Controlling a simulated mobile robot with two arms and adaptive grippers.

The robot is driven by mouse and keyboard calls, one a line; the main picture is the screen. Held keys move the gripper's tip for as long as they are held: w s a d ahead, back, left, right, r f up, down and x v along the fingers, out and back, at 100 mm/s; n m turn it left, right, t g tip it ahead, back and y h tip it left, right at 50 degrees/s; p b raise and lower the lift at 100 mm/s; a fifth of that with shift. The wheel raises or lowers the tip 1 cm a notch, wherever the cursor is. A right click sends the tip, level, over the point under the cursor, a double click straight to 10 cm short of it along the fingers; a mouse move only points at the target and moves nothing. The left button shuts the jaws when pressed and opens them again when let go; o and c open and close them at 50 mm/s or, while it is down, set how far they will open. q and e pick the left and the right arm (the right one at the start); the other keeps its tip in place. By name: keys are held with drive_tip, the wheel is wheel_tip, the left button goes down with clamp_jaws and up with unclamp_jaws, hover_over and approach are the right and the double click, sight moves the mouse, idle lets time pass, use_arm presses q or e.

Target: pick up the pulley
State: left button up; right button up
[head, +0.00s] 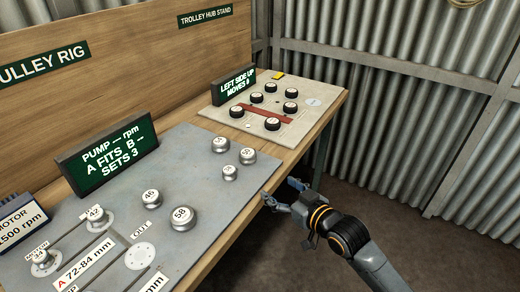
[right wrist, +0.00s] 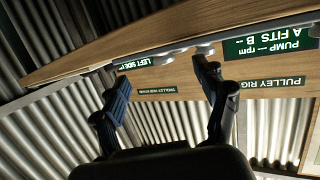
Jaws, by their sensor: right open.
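Several silver numbered pulleys stand on the grey plate (head: 190,240) of the pulley rig. One marked 58 (head: 182,218) and one marked 46 (head: 151,199) stand in its middle. Three more, a far one (head: 220,145), a right one (head: 248,156) and a small one (head: 230,173), cluster at its far right corner. Pulleys marked 42 (head: 97,217) and 34 (head: 42,261) sit at the left. My right gripper (head: 280,191) is open and empty, beside the bench's front edge and apart from the pulleys. It also shows in the right wrist view (right wrist: 163,78). My left gripper is out of view.
A pump display (head: 107,154) stands behind the plate, and a motor box (head: 19,224) is at the left. The trolley hub board (head: 305,124) with several black wheels lies farther along the wooden bench (head: 275,165). Floor (head: 425,240) to the right is clear.

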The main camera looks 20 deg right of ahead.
sight(252, 158)
drive_tip(key=shift+t, duration=0.5)
drive_tip(key=w, duration=0.3)
drive_tip(key=w+a+r, duration=0.1)
drive_tip(key=w, duration=0.2)
drive_tip(key=w+r, duration=0.1)
drive_tip(key=w, duration=0.1)
drive_tip(key=shift+w+a, duration=0.3)
drive_tip(key=shift+w, duration=0.1)
drive_tip(key=shift+f+x, duration=0.2)
drive_tip(key=shift+x, duration=2.75)
drive_tip(key=shift+s+a, duration=0.1)
drive_tip(key=shift+c, duration=0.4)
drive_tip(key=c, duration=1.2)
drive_tip(key=shift+r, duration=0.1)
